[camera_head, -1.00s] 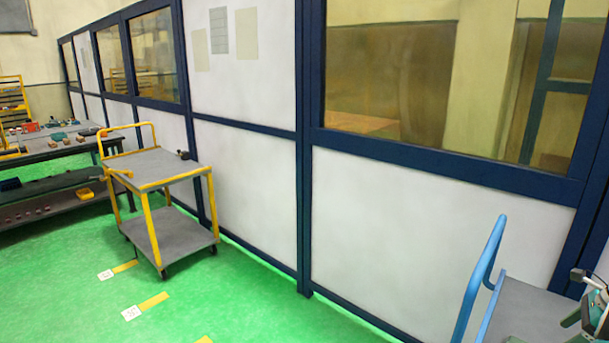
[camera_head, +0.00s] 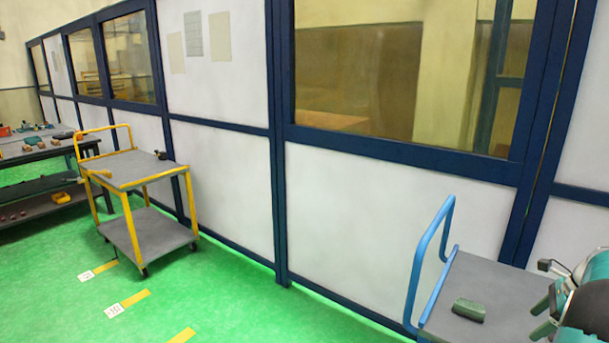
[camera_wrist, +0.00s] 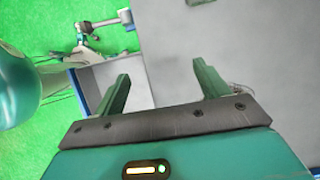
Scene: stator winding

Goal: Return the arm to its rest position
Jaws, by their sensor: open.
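My gripper (camera_wrist: 163,78) shows in the wrist view with its two green fingers spread apart and nothing between them. In the head view, teal parts of my arm and gripper (camera_head: 545,314) fill the lower right corner, beside the grey top of a blue-handled cart (camera_head: 490,275). The rest of my arm is cut off by the picture's edge. In the wrist view a broad grey surface (camera_wrist: 240,45) lies beyond the fingers; I cannot tell which thing it is.
A dark green block (camera_head: 468,309) lies on the blue-handled cart. A yellow-framed cart (camera_head: 140,170) stands at left with a small dark tool on top. A workbench (camera_head: 35,152) is at far left. A blue-framed partition (camera_head: 225,185) runs behind.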

